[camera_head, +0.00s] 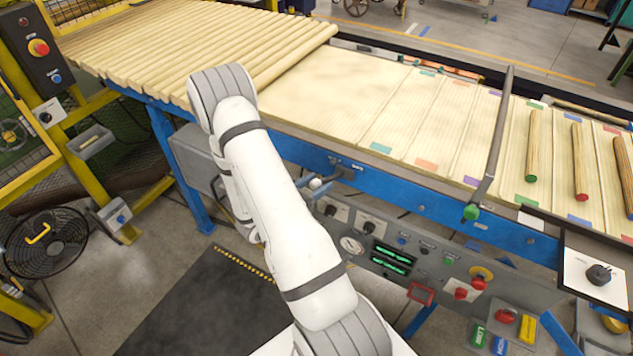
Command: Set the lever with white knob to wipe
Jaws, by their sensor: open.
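My arm stands in front of the line, bent at the top left of centre. My gripper is not visible; the arm hides the area behind it.
A long grey bar with a green knob (471,212) crosses the slatted bed on the right. A control panel (352,222) with dials and buttons sits below the rail. A black fan (45,240) stands at left. A dark mat (205,305) covers floor in front.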

